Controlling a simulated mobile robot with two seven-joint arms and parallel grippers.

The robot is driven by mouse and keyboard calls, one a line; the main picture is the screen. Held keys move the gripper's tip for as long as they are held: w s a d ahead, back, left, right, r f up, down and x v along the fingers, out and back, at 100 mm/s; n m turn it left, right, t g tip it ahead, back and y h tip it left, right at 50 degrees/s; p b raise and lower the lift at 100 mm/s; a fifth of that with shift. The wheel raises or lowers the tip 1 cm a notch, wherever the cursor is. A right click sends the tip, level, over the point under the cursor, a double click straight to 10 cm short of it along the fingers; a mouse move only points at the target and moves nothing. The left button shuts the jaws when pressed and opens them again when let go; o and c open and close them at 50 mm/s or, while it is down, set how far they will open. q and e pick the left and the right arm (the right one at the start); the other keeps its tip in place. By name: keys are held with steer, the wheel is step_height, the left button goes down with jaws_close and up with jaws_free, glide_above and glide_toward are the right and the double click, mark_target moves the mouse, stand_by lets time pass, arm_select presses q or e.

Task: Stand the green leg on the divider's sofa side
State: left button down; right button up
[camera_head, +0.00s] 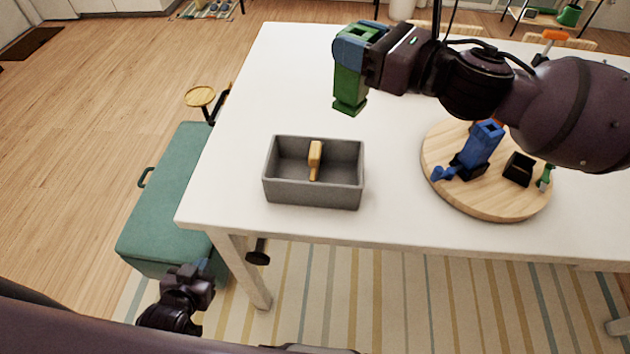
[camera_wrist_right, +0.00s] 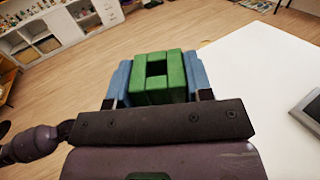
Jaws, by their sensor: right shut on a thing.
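My right gripper (camera_head: 358,48) is shut on the green leg (camera_head: 349,92), high above the white table and behind the grey box. The leg hangs roughly upright, with its lower end clear of the table. In the right wrist view the green leg (camera_wrist_right: 172,72) sits between the blue fingertips of my right gripper (camera_wrist_right: 155,82), with a square opening in its end. My left gripper (camera_head: 188,284) is low at the left, beside the table's front corner and away from the leg; its fingers are unclear.
A grey open box (camera_head: 312,194) on the white table (camera_head: 285,85) holds a tan piece (camera_head: 315,160). A round wooden board (camera_head: 455,198) at right carries a blue piece (camera_head: 480,150), a black block (camera_head: 519,169) and a green piece. A teal bench (camera_head: 165,200) stands left of the table.

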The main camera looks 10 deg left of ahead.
steer(key=shift+w+a+r+n+g+y, duration=0.1)
steer(key=shift+a+r+n+g+y, duration=0.05)
steer(key=shift+r+n+g+y, duration=0.15)
steer(key=shift+a+r+n+g+y, duration=0.1)
steer(key=shift+a+r+n+g, duration=0.1)
steer(key=shift+r+g, duration=0.2)
step_height(320, 180, down, 20)
steer(key=b, duration=0.1)
steer(key=shift+r, duration=0.15)
steer(key=shift+f+b, duration=0.35)
steer(key=shift+f, duration=0.05)
steer(key=shift+f, duration=0.2)
steer(key=o, duration=1.1)
steer(key=shift+c, duration=0.2)
